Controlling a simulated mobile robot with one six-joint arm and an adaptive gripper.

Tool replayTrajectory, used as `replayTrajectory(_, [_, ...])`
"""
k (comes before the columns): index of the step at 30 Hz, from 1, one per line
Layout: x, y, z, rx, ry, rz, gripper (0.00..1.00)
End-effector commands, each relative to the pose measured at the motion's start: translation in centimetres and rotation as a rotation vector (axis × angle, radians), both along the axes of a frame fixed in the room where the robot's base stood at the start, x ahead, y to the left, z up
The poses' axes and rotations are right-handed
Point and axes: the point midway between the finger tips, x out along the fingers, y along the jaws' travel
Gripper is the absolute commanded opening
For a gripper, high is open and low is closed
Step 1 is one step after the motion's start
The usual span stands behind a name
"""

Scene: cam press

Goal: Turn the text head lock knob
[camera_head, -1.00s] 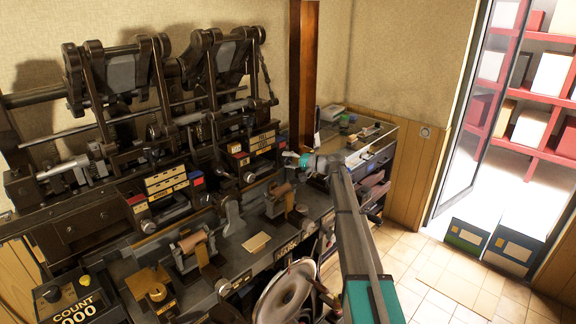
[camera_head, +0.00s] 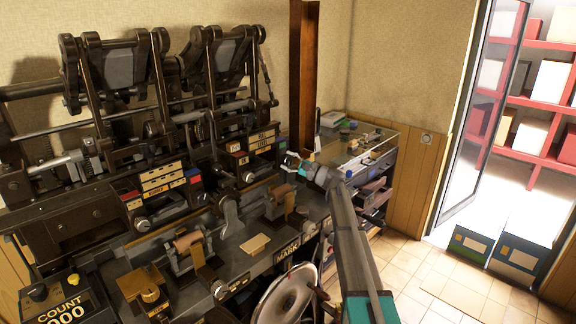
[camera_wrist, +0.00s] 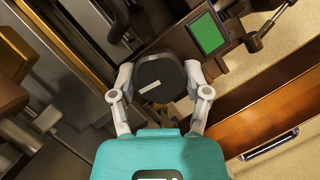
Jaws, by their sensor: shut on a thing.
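In the wrist view, a dark round-cornered knob (camera_wrist: 160,72) with a small pale mark on its face sits between the two grey fingers of my gripper (camera_wrist: 158,84). I take it to be the text head lock knob. The fingers are shut on it from the left and right sides. In the head view, my gripper (camera_head: 290,160) is at the right end of the press (camera_head: 262,140), beside its labelled panels. The knob is too small and covered there to make out.
A small green screen (camera_wrist: 207,34) and a lever (camera_wrist: 262,32) lie close to the right of my gripper. A bench with small items (camera_head: 355,145) stands behind my arm. A large grey wheel (camera_head: 287,296) is at the front.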

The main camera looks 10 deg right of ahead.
Motion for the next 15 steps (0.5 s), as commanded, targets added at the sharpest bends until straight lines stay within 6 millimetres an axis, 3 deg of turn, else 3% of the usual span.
replayTrajectory(15, [-0.11, 0.13, -0.10, 0.044, 0.034, 0.002, 0.14])
